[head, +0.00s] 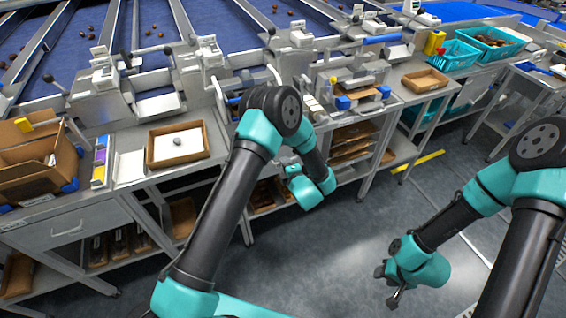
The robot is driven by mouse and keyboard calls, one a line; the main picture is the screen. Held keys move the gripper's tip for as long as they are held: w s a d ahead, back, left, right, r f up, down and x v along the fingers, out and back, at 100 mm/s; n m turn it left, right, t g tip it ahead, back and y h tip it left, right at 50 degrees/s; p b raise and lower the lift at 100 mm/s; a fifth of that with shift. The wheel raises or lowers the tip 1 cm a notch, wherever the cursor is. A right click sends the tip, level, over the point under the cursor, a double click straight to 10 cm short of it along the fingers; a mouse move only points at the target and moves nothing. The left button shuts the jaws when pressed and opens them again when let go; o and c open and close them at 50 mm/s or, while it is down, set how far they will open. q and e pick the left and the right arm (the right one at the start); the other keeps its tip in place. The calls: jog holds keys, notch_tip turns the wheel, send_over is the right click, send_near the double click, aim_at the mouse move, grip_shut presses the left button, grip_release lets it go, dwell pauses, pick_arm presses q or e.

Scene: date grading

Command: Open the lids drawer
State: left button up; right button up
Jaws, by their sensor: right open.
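A grey metal drawer (62,228) sits under the bench at the left, with a bar handle (68,232) on its front. It looks shut, its front flush with the bench frame. I cannot read the small label on it, so I cannot tell for sure that it is the lids drawer. My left gripper (292,169) is in the middle, in front of the bench and well right of the drawer. Its fingers are mostly hidden by my wrist. My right gripper (389,284) hangs low over the floor at the right, open and empty, far from the drawer.
On the bench above the drawer stand an open cardboard box (38,170) and a wooden tray (205,151) with white lining. Lower shelves hold boxes (183,214). Teal crates (455,57) stand at the back right. The grey floor (300,250) in front is clear.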

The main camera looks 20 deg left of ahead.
pick_arm(q)
jog(key=shift+x, duration=1.35)
jog(key=shift+c, duration=0.2)
grip_shut()
